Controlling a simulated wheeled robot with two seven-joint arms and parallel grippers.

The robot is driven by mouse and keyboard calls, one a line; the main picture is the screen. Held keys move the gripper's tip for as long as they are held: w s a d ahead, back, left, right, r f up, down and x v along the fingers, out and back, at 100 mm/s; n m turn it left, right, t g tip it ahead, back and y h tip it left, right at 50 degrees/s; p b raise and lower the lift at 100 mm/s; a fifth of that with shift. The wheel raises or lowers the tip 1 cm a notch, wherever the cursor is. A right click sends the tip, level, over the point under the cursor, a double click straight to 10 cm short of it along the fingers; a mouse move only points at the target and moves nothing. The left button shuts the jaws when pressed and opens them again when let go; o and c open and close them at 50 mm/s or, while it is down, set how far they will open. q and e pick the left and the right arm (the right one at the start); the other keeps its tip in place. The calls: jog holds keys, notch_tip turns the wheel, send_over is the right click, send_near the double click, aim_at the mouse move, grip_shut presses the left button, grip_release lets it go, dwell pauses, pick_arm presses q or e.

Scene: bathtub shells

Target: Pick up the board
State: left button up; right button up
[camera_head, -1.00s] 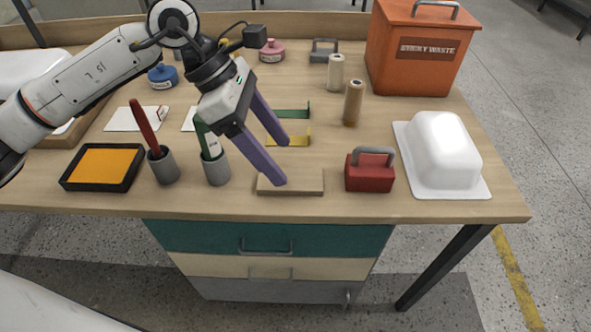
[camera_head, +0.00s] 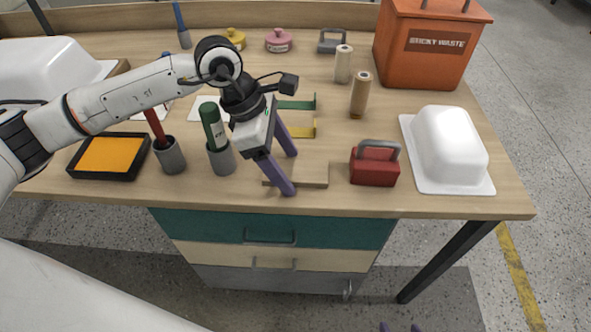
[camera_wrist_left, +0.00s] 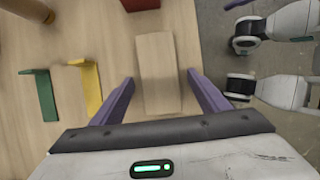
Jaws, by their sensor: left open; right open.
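The board (camera_head: 312,176) is a small, flat, light wooden block lying near the front edge of the workbench. My left gripper (camera_head: 291,172) is open, its purple fingers pointing down at the board's left part. In the left wrist view the board (camera_wrist_left: 157,70) lies lengthwise between the two spread fingertips, with a gap visible on each side. I cannot tell how far above the bench the fingertips are. Only the purple fingertips of my right gripper (camera_head: 401,328) show at the bottom edge of the head view, apart and empty.
A red weight-like block (camera_head: 374,168) stands right of the board. Grey cups (camera_head: 222,160) with a green and a red tool stand left. Green (camera_head: 299,103) and yellow (camera_head: 304,128) brackets lie behind. A white tub shell (camera_head: 446,145) and orange bin (camera_head: 428,55) are at right.

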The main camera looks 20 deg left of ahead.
pick_arm(q)
jog(key=c, duration=1.2)
